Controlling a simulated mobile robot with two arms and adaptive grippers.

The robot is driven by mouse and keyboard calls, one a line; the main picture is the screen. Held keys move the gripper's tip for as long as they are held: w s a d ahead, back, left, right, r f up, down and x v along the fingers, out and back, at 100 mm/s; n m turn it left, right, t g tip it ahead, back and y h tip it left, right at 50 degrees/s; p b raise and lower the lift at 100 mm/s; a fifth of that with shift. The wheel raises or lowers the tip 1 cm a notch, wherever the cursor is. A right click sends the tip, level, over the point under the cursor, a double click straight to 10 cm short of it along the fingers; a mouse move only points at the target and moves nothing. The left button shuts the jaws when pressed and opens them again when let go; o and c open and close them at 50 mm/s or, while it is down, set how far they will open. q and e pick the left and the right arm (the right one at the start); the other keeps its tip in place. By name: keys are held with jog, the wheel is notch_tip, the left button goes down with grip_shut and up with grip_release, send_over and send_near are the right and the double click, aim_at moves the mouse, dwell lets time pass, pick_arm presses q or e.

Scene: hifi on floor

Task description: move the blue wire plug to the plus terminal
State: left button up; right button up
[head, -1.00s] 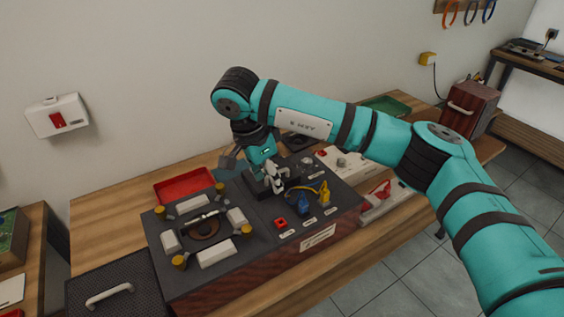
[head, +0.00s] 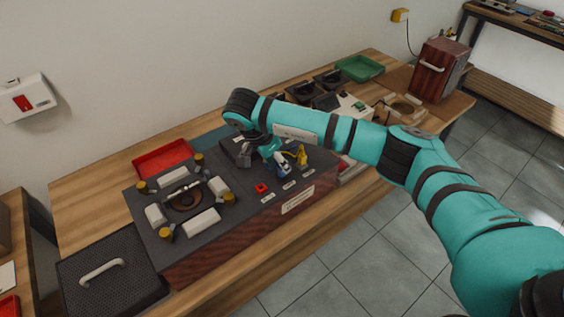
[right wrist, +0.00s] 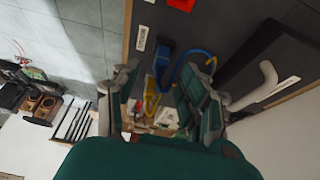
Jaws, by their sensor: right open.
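The blue wire plug (head: 283,172) stands on the dark top of the red-sided console (head: 240,222), partly hidden by my right gripper (head: 276,162). In the right wrist view the blue plug (right wrist: 164,57) stands in line between the two open fingers (right wrist: 160,88), apart from both. Its blue wire curves right. The yellow plug (head: 302,156) stands beside it and also shows in the right wrist view (right wrist: 150,97). A red square terminal (head: 261,188) sits to the left of the blue plug; the labels are too small to read. My left gripper is not in view.
A round fixture (head: 184,199) with white blocks and yellow-topped posts fills the console's left half. A red tray (head: 162,159) lies behind it. A black mesh case (head: 108,278) stands at the left. A white bent lever (right wrist: 265,80) is near the right finger in the wrist view.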

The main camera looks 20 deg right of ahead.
jog(key=shift+x, duration=1.8)
grip_shut()
jog(key=c, duration=0.6)
grip_release()
grip_shut()
jog(key=shift+r+p, duration=0.55)
jog(key=shift+r, duration=0.1)
jog(key=shift+r+p, duration=0.7)
jog(key=shift+r, duration=0.9)
